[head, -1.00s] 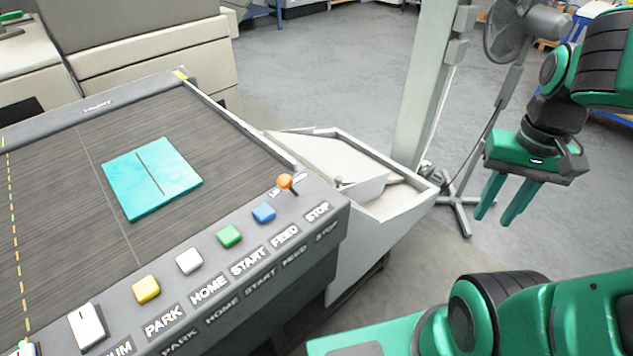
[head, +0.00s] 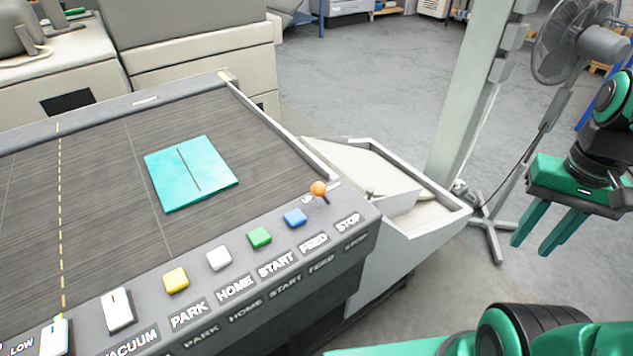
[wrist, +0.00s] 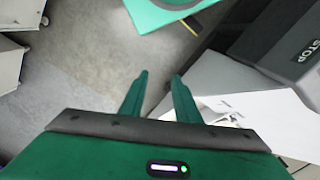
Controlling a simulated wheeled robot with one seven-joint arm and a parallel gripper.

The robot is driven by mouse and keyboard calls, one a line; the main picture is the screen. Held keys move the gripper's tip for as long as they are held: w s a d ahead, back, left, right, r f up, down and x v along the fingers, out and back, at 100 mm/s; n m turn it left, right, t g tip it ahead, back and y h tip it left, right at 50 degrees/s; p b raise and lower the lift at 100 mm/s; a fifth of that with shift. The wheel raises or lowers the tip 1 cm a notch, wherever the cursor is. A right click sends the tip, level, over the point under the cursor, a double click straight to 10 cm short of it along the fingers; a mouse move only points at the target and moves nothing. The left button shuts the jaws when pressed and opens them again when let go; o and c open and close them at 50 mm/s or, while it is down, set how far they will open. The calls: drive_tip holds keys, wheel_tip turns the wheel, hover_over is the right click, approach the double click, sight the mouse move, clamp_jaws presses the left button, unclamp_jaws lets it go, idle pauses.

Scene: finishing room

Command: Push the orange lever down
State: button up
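The orange lever (head: 319,188) is a small orange ball on a short dark stem at the right end of the machine's control panel (head: 365,216), above the STOP label. My gripper (head: 545,250) hangs at the right in the head view, well apart from the lever, with its two green fingers pointing down. The fingers are parted and nothing is between them. In the wrist view my gripper (wrist: 160,85) is over the grey floor, and the lever is not seen there.
Blue (head: 295,217), green (head: 260,237), white (head: 219,258) and yellow (head: 176,280) buttons line the panel. A teal sheet (head: 210,188) lies on the table. A white chute (head: 440,222), a pillar (head: 470,100) and a fan (head: 560,45) stand to the right.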

idle(0.3)
drive_tip(key=shift+s+r, duration=0.15)
drive_tip(key=shift+s, duration=0.1)
drive_tip(key=c, duration=0.5)
drive_tip(key=shift+s+a+r, duration=0.15)
drive_tip(key=shift+s+r, duration=0.05)
drive_tip(key=shift+r, duration=0.1)
clamp_jaws()
drive_tip(key=w+a+r+n+t, duration=0.1)
drive_tip(key=w+a+r+n, duration=0.2)
drive_tip(key=w+a+n, duration=0.45)
drive_tip(key=w+a+r+n, duration=0.4)
drive_tip(key=w+a+n, duration=0.25)
drive_tip(key=a, duration=0.25)
drive_tip(key=a+r+n, duration=0.1)
drive_tip(key=a+n, duration=0.2)
drive_tip(key=a, duration=0.5)
drive_tip(key=a+r+n, duration=0.2)
drive_tip(key=a+n, duration=0.2)
drive_tip(key=a, duration=0.4)
drive_tip(key=s+a+r+n, duration=0.1)
drive_tip(key=a+n, duration=0.3)
drive_tip(key=a, duration=0.5)
drive_tip(key=shift+r+t+y, duration=0.25)
drive_tip(key=shift+t+y, duration=0.05)
drive_tip(key=shift+t, duration=0.1)
